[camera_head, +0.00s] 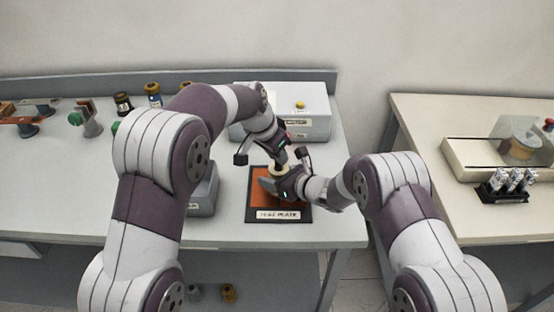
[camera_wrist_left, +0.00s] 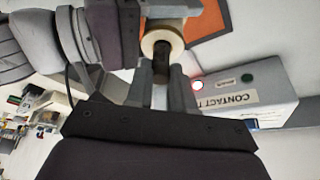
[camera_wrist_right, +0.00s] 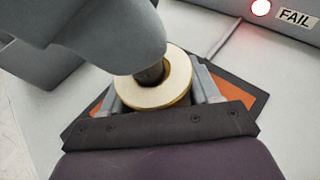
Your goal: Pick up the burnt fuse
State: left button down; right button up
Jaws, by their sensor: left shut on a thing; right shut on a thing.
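A cream ring-shaped part with a yellowish edge (camera_wrist_right: 140,92) is between the fingers of my right gripper (camera_wrist_right: 163,95), above the orange plate (camera_head: 292,200). A dark stub (camera_wrist_right: 150,74) sits in its central hole. My left gripper (camera_wrist_left: 161,82) is shut around this dark stub, from above; the ring also shows in the left wrist view (camera_wrist_left: 150,42). The two grippers meet at the same part, and in the head view it is mostly hidden. Several small upright pieces with white faces stand in a black rack (camera_head: 497,192) on the right table. I cannot tell which thing is the burnt fuse.
A pale box (camera_head: 315,122) with a yellow button stands behind the plate; a red light marked FAIL (camera_wrist_right: 297,18) is lit. A grey box (camera_head: 202,198) is left of the plate. Several bushing-like parts (camera_head: 123,104) stand at the back left. A gap separates the two tables.

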pick_arm(q)
jog(key=shift+r, duration=0.85)
pick_arm(e)
jog(key=o, duration=1.3)
pick_arm(q)
jog(key=s+a, duration=1.2)
jog(key=s, duration=0.1)
jog(key=shift+a, duration=0.25)
jog(key=shift+f, duration=0.1)
